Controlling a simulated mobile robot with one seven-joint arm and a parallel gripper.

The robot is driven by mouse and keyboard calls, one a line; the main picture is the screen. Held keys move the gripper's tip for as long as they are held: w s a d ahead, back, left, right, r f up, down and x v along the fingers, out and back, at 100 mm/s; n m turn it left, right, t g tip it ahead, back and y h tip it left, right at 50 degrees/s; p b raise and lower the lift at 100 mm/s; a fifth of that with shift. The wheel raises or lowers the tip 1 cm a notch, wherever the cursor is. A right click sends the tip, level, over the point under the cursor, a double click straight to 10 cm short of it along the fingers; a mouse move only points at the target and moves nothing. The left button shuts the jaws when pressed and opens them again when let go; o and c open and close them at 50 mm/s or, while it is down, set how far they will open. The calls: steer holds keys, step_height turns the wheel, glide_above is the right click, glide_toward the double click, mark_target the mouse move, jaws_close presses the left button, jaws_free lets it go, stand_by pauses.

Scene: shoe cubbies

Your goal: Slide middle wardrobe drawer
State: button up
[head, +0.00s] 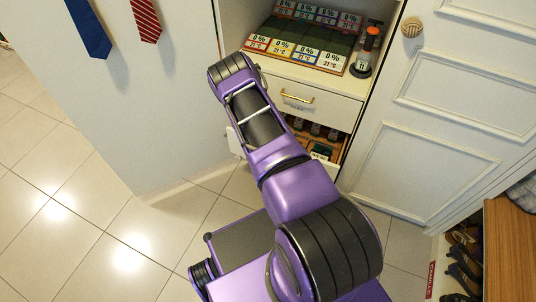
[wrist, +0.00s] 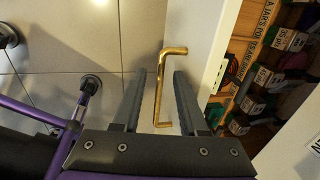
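The wardrobe drawer standing open (head: 235,142) is below a closed white drawer (head: 325,105) in the head view. Its white front (wrist: 207,35) also shows in the wrist view, with a brass bar handle (wrist: 158,92). My gripper (wrist: 161,74) is open, with one dark finger on each side of that handle and visible gaps to it. I see no contact. In the head view my arm hides the gripper and most of the open drawer's front. The closed drawer has its own brass handle (head: 297,97). The lowest part of the wardrobe is hidden.
Labelled items (wrist: 285,40) fill the open drawer. Above the drawers, a shelf holds a tray of labelled slots (head: 305,40) and a small bottle (head: 367,50). A panelled white door (head: 430,120) stands at the right. Tiled floor (head: 75,200) is clear at the left.

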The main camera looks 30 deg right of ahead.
step_height(320, 180, up, 17)
steer(key=s+a+p, duration=0.2)
steer(key=p, duration=0.1)
steer(key=shift+a, duration=0.35)
steer(key=shift+r, duration=0.1)
